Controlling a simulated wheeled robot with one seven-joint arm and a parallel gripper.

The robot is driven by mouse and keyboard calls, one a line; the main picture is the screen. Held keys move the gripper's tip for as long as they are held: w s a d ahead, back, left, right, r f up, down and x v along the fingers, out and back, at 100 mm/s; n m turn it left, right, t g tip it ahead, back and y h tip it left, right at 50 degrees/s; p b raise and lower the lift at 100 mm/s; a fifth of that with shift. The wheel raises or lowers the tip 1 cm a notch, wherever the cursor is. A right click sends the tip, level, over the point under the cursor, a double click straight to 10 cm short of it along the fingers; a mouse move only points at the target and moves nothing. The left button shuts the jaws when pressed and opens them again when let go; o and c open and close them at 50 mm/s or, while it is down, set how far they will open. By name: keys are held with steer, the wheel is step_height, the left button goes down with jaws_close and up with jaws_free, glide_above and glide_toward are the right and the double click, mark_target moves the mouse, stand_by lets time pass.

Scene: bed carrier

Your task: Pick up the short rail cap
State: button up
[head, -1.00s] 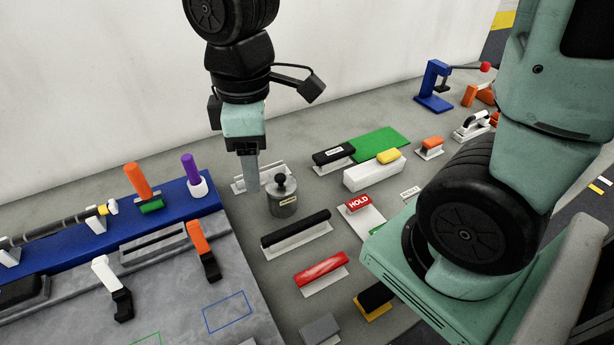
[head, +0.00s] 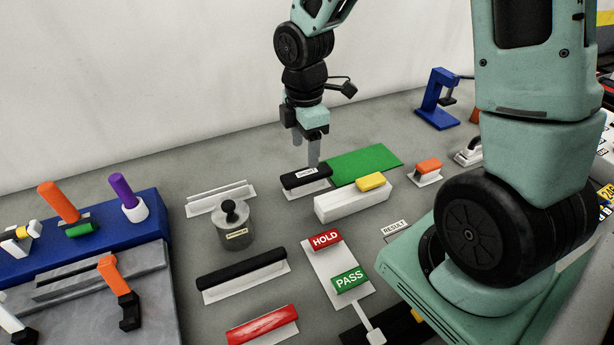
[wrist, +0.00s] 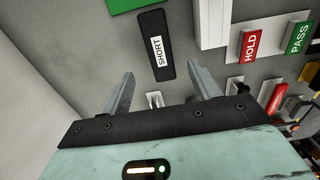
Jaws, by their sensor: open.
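The short rail cap (head: 304,176) is a black bar with a white label, resting on a pale stand on the grey table in the head view. In the wrist view its label reads SHORT, and the cap (wrist: 153,50) lies beyond the fingertips, roughly between their lines. My gripper (head: 312,163) points down just above and behind the cap in the head view. In the wrist view my gripper (wrist: 170,80) has its two fingers apart with nothing between them. The exact height gap over the cap is hard to tell.
A white block (head: 352,202) with a yellow piece (head: 371,181) stands close at right. A grey weight (head: 236,228) and a longer black cap (head: 241,267) stand nearer. The HOLD/PASS plate (head: 338,268) lies in front.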

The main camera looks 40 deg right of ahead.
mark_target(307, 173)
steer(key=shift+s+d+f, duration=0.1)
steer(key=shift+f, duration=1.65)
steer(key=shift+d+f, duration=0.1)
steer(key=shift+f, duration=1.6)
steer(key=c, duration=1.1)
